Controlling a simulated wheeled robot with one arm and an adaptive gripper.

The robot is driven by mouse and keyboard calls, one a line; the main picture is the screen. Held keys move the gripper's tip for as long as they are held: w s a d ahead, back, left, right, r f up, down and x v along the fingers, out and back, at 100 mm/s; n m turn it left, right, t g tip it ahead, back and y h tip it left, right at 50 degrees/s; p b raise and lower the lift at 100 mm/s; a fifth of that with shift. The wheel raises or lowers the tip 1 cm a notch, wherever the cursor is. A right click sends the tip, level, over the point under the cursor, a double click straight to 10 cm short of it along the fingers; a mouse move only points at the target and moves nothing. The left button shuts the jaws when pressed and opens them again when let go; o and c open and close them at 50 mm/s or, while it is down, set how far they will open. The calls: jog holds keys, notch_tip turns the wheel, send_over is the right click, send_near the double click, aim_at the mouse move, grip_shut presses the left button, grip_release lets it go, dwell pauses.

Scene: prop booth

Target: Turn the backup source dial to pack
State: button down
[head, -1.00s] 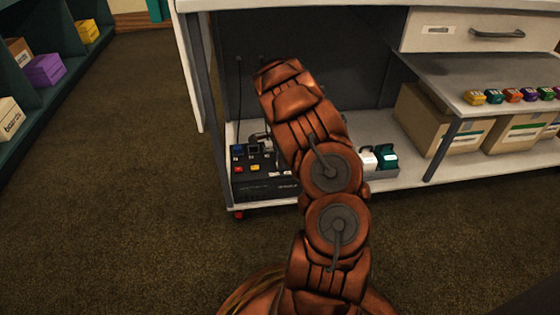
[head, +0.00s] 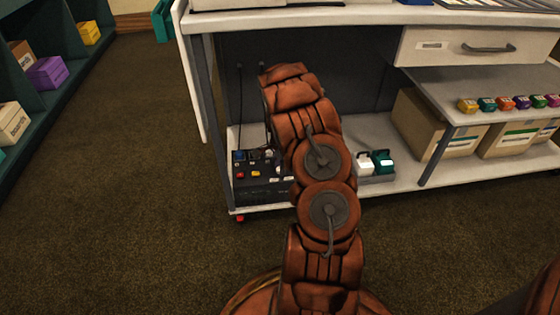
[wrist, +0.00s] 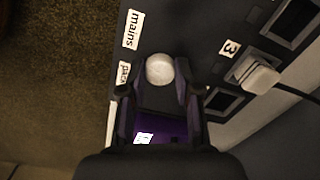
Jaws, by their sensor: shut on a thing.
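The dial (wrist: 160,69) is a pale round knob on a dark panel in the wrist view. My gripper (wrist: 160,82) is shut on it, with one dark finger on each side. A "mains" label (wrist: 133,29) and a partly covered "pack" label (wrist: 124,73) lie to the left of the knob. No pointer mark shows on the knob, so I cannot tell its setting. In the head view the black power unit (head: 262,192) stands on the low shelf. My arm hides most of the gripper there.
A pale plug (wrist: 257,77) with a cable sits right of the dial, beside a "3" label. A purple surface (wrist: 160,130) shows between my fingers. The carpet to the left is clear.

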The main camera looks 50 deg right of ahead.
jog(key=n+p, duration=0.4)
jog(key=shift+a+r+n+p, duration=0.15)
jog(key=shift+n+p, duration=0.15)
jog(key=n+p, duration=0.2)
jog(key=shift+n, duration=0.4)
jog(key=n+p, duration=0.2)
jog(key=n, duration=0.1)
jog(key=shift+p, duration=0.4)
jog(key=shift+n+p, duration=0.65)
jog(key=shift+n, duration=0.95)
jog(key=shift+f, duration=0.2)
jog(key=c, duration=0.8)
grip_release()
jog(key=shift+d, duration=0.2)
